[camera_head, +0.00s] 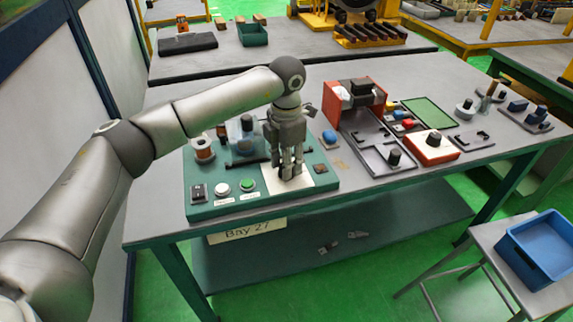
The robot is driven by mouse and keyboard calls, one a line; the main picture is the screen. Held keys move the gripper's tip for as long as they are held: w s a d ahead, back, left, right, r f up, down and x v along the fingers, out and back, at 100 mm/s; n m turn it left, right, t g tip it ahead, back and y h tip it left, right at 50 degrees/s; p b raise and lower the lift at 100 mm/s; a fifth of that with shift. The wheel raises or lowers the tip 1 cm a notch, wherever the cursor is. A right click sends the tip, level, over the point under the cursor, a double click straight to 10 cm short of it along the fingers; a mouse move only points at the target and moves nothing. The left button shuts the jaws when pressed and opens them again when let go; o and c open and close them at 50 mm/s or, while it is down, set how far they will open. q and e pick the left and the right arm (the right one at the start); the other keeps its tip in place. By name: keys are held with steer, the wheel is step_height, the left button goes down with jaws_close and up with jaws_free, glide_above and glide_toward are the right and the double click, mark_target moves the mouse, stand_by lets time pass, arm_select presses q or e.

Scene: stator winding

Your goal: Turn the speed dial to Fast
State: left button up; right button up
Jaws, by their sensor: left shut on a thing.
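A green control panel (214,207) lies at the front left of the grey table. On it are a white button (222,188), a green button (247,185) and a black switch (198,192). A pale dial plate (303,183) sits on its right part. My left gripper (291,174) points straight down over this plate, fingers shut on the speed dial, which the fingers hide almost fully. I cannot read the dial's pointer or the plate's markings. My right gripper is not in view.
A copper spool (204,149) and a clear-covered device stand at the panel's back. A red-framed machine (354,100) and a red box with a black knob (431,147) stand to the right. A blue bin (540,248) sits on a stool at the lower right.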

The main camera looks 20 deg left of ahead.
arm_select(q)
steer(key=shift+r+m, duration=0.1)
steer(key=shift+m, duration=0.2)
steer(key=o, duration=1)
steer(key=shift+o, duration=0.2)
step_height(320, 180, up, 12)
stand_by(0.5)
